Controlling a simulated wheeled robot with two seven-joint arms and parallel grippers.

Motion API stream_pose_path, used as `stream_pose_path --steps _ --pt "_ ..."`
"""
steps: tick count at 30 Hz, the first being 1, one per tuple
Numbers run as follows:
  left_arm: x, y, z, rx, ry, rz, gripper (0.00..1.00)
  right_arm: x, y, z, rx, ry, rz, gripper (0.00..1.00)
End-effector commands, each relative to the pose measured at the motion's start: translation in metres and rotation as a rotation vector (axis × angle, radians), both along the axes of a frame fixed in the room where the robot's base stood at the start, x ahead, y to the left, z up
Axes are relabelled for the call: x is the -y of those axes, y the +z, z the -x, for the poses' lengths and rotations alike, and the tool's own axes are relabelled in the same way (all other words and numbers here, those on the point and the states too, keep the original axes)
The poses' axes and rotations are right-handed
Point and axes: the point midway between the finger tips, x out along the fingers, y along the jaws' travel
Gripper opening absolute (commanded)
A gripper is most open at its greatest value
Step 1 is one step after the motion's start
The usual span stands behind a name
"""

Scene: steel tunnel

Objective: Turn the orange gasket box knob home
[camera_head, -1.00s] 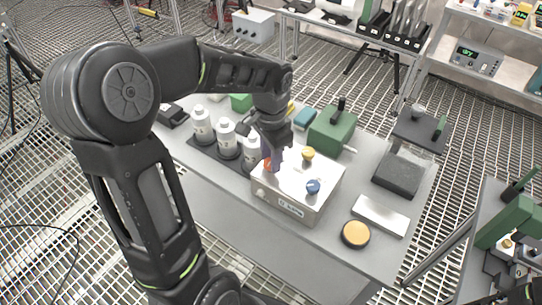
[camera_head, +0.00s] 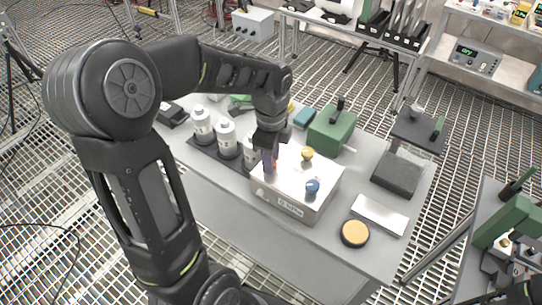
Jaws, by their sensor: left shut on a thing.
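The gasket box (camera_head: 290,205) is a pale metal box with a label on its front, standing on the grey table. A yellow knob (camera_head: 307,154) and a blue knob (camera_head: 312,186) stand on its top. The orange knob (camera_head: 274,165) is at the top's left side, mostly hidden by my left gripper (camera_head: 270,165). My left gripper points down from above and is shut on the orange knob. The knob's turn angle cannot be made out.
Several white bottles (camera_head: 226,138) stand on a dark mat left of the box. A green device (camera_head: 332,130) is behind it. A black stand (camera_head: 398,172), a pale flat block (camera_head: 380,215) and an orange-topped round tin (camera_head: 355,233) are to the right. The front table strip is clear.

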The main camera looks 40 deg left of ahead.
Motion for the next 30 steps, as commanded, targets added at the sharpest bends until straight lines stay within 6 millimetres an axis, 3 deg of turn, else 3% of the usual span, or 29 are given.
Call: stream_pose_path --steps 8,21,22,30 --pt "-0.0002 0.0013 -0.001 0.005 -0.096 -0.001 0.0 0.0001 0.0015 0.0002 0.0 0.0 0.001 0.54" --pt "-0.0003 0.0012 -0.0011 0.005 -0.108 -0.001 0.0 0.0001 0.0015 0.0003 -0.001 0.0 0.001 0.54" --pt "-0.0003 0.0012 -0.0011 0.005 -0.108 -0.001 0.34 0.0001 0.0015 0.0003 -0.001 0.0 0.0 0.54" --pt "-0.0001 0.0006 -0.0003 0.002 -0.108 0.0 0.54 0.0001 0.0015 0.0003 -0.001 0.0 0.0 0.54"
